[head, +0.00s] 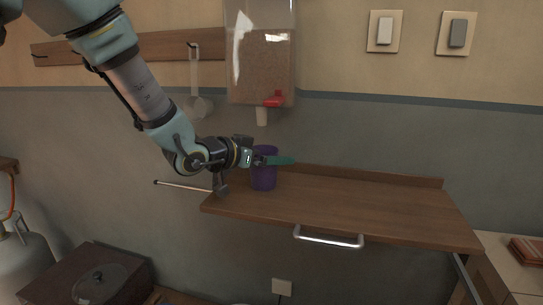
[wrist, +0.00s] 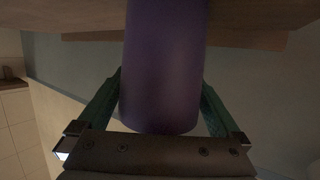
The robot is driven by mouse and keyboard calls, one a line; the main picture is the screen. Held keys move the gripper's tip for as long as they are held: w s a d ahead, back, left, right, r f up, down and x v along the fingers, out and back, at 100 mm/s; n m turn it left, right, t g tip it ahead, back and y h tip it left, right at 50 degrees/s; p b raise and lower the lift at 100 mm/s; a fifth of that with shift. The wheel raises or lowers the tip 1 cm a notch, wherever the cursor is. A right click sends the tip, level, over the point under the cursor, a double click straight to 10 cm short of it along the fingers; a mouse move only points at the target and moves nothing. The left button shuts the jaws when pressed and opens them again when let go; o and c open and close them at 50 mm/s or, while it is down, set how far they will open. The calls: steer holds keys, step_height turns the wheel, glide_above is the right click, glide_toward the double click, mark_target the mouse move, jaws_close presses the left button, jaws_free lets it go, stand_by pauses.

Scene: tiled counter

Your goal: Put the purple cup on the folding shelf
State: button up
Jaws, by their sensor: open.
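The purple cup (head: 263,174) stands upright at the left end of the wooden folding shelf (head: 370,205) in the head view. My gripper (head: 278,160) is at the upper part of the cup, with a green finger showing past it. In the wrist view the cup (wrist: 165,70) fills the middle, between the two green fingers of my gripper (wrist: 163,105). The jaws are open, with one finger on each side of the cup. The wrist view does not show clearly whether the fingers touch it.
A clear dispenser with a red tap (head: 274,100) hangs on the wall above the cup. A metal handle (head: 328,237) is on the shelf's front edge. A thin rod (head: 184,187) sticks out left of the shelf. The shelf's middle and right are bare.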

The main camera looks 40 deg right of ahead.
steer(key=shift+r, duration=0.25)
steer(key=v, duration=1.2)
steer(key=shift+w+f, duration=0.1)
steer(key=shift+w, duration=0.05)
steer(key=w+a+f+n+t+y, duration=0.4)
steer(key=w+a, duration=0.3)
steer(key=a, duration=0.4)
steer(key=w+a+f+n+t+y, duration=0.35)
steer(key=w+a+n+y, duration=0.2)
steer(key=w+a, duration=0.4)
steer(key=s+a+f+n+g+y, duration=0.2)
steer(key=s+a, duration=0.3)
steer(key=a, duration=0.4)
steer(key=s+a+f+n+g+y, duration=0.3)
steer(key=s+a+n+g, duration=0.1)
steer(key=a, duration=0.5)
steer(key=shift+s+a+f+n, duration=0.25)
steer(key=shift+s+f+n, duration=0.15)
steer(key=shift+s, duration=0.8)
